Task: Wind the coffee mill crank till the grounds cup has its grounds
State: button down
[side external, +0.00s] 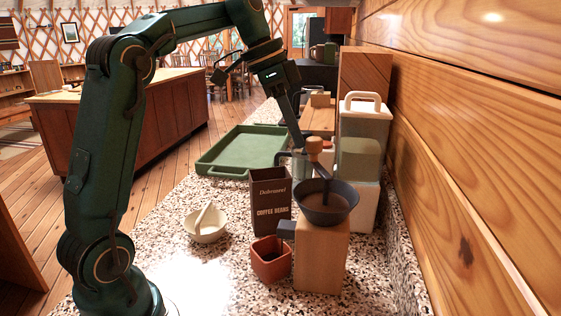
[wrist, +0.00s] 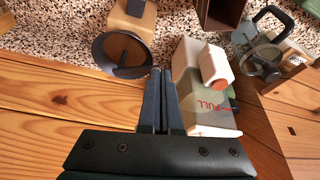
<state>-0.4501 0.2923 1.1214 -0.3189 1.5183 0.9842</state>
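The coffee mill (side external: 320,262) is a pale wooden block with a dark round hopper (side external: 328,208); brown shows inside the hopper. In the wrist view the hopper (wrist: 122,54) lies left of the fingertips. The crank's wooden knob (side external: 314,146) stands above the hopper; I cannot pick it out in the wrist view. A terracotta grounds cup (side external: 270,264) sits beside the mill by its dark spout (side external: 286,229); its contents are unclear. My gripper (side external: 302,145) points down near the knob; contact is unclear. In the wrist view its fingers (wrist: 161,70) are together with nothing visible between them.
A coffee beans box (side external: 270,205) stands behind the cup. A white bowl (side external: 205,226) and a green tray (side external: 215,160) are to the left. A white canister (side external: 366,122) stands behind the mill. The plank wall (side external: 470,130) closes off the right side.

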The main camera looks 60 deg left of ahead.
jog(key=shift+w+d, duration=0.25)
jog(key=shift+w, duration=0.6)
jog(key=shift+w+d, duration=0.2)
jog(key=shift+w, duration=0.65)
jog(key=shift+w+d, duration=0.25)
jog(key=shift+w, duration=0.6)
jog(key=shift+w, duration=0.1)
